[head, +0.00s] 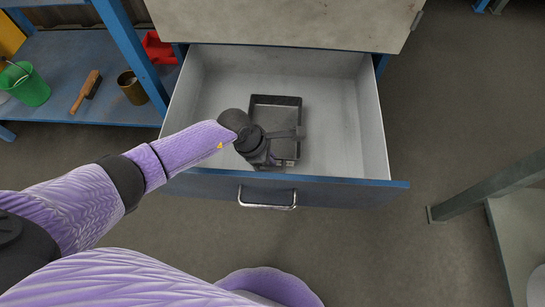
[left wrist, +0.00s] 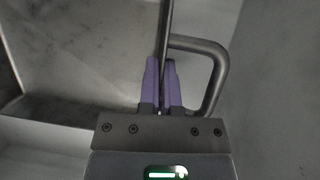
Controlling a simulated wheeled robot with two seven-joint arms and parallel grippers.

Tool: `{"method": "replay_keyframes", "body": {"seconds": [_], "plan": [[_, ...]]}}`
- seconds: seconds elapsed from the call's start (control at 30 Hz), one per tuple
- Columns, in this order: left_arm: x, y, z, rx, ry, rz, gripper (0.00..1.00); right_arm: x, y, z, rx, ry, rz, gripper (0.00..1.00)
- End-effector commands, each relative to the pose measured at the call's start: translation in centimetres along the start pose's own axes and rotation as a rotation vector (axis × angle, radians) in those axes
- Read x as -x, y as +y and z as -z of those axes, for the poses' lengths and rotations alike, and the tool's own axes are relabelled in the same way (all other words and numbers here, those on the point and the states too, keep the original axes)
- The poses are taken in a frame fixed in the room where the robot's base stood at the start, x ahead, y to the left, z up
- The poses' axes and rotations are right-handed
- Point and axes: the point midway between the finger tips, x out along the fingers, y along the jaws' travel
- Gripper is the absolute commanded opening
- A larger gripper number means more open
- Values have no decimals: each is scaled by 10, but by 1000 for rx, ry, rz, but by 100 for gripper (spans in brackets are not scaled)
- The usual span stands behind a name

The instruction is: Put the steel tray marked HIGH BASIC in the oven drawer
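A dark grey metal tray (head: 275,101) lies in the open oven drawer (head: 340,110), near the middle of its floor. No marking on it can be read. My left gripper (head: 299,133) reaches over the tray and hides part of it. In the left wrist view, the purple fingers of my left gripper (left wrist: 164,88) are shut on the tray's thin upright rim. The tray's inside (left wrist: 80,50) shows at left and its bent bar handle (left wrist: 214,75) at right. My right gripper is out of view.
The drawer has pale walls and a blue front with a metal handle (head: 267,206). Blue shelving at left holds a green bucket (head: 30,88), a brush (head: 87,90) and a brass-coloured cup (head: 132,88). The drawer's right side is clear.

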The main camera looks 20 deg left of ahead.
Motion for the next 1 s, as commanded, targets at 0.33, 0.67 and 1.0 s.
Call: {"method": "replay_keyframes", "body": {"seconds": [0.33,0.67,1.0], "plan": [[-16,-2,6,-1,-1,-1,0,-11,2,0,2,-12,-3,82],[-16,-2,7,0,-1,0,39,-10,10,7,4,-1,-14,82],[14,1,2,-3,-1,-8,39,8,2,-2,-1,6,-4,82]]}}
